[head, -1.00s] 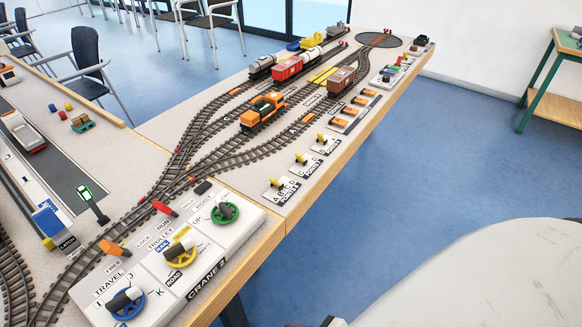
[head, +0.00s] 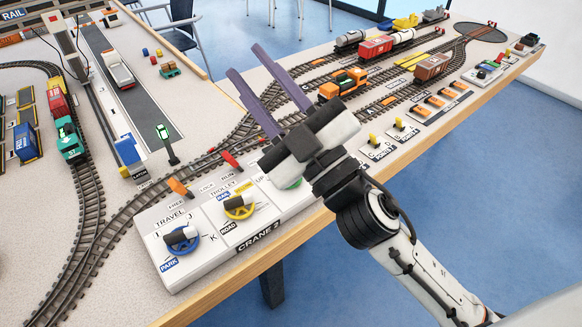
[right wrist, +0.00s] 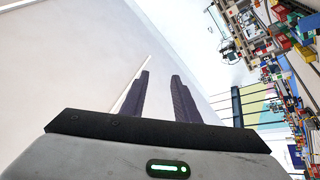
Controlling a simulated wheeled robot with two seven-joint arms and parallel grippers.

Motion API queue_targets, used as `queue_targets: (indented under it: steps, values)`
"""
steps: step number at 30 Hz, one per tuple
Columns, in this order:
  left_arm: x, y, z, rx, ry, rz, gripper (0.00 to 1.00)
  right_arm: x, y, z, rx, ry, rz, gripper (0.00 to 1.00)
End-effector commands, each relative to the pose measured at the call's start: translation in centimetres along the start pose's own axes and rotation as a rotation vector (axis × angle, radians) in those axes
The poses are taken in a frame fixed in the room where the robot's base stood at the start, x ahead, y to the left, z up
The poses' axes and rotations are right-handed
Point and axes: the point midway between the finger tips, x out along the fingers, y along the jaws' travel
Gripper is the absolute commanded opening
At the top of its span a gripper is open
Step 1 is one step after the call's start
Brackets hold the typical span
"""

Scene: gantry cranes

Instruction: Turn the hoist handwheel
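The hoist handwheel (head: 291,184) is the green wheel at the right end of the white CRANE 2 control panel (head: 206,263). Only a sliver of green shows in the head view; my right gripper and wrist hide the rest. My right gripper (head: 245,60) crosses in front of that end of the panel, with its two dark purple fingers pointing up and left, spread apart and empty. How high it is above the panel is hard to tell. In the right wrist view the fingers (right wrist: 158,98) are apart with only a pale wall or surface between them. My left gripper is not in view.
A yellow trolley wheel (head: 240,208) and a blue travel wheel (head: 181,240) sit left of the hoist wheel. An orange lever (head: 179,187) and a red lever (head: 231,160) stand along the panel's back edge. Tracks and an orange locomotive (head: 343,84) lie behind.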

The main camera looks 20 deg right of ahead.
Motion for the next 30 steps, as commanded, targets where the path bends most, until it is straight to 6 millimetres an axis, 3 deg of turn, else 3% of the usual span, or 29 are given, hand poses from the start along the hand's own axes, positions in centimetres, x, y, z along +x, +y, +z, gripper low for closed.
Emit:
queue_targets:
  steps: [1,4,6,8,11,14,16,18,21,25,27,30]
  values:
    - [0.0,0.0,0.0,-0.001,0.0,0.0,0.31,1.1,-0.9,-4.1,-0.083,0.17,-0.045,0.28]
    - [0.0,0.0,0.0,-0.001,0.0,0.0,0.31,0.8,-5.1,-11.0,-0.275,0.503,-0.201,0.28]
    - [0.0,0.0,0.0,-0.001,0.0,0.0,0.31,-0.8,-9.1,-13.5,-0.427,0.701,-0.356,0.28]
    - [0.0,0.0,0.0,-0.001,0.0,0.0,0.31,-2.6,-12.6,-13.7,-0.57,0.836,-0.514,0.28]
    - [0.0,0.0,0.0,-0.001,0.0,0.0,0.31,-5.7,-17.2,-10.1,-0.825,0.974,-0.821,0.28]
    - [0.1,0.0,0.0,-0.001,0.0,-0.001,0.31,-7.8,-18.4,-2.8,-1.086,0.975,-1.158,0.28]
    - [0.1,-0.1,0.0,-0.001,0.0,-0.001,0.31,-8.4,-17.0,2.6,-1.249,0.898,-1.378,0.28]
    - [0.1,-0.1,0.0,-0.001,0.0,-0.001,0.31,-8.6,-14.3,7.2,-1.382,0.78,-1.564,0.28]
    - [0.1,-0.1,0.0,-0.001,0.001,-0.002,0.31,-8.5,-9.9,11.8,-1.514,0.589,-1.758,0.28]
    - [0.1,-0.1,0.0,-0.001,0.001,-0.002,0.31,-8.6,-5.7,14.7,-1.596,0.405,-1.893,0.28]
    - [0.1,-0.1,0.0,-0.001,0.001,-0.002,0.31,-8.6,-4.7,15.4,-1.613,0.357,-1.923,0.28]
    - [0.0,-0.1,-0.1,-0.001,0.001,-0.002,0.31,-8.7,-4.8,16.3,-1.616,0.336,-1.938,0.28]
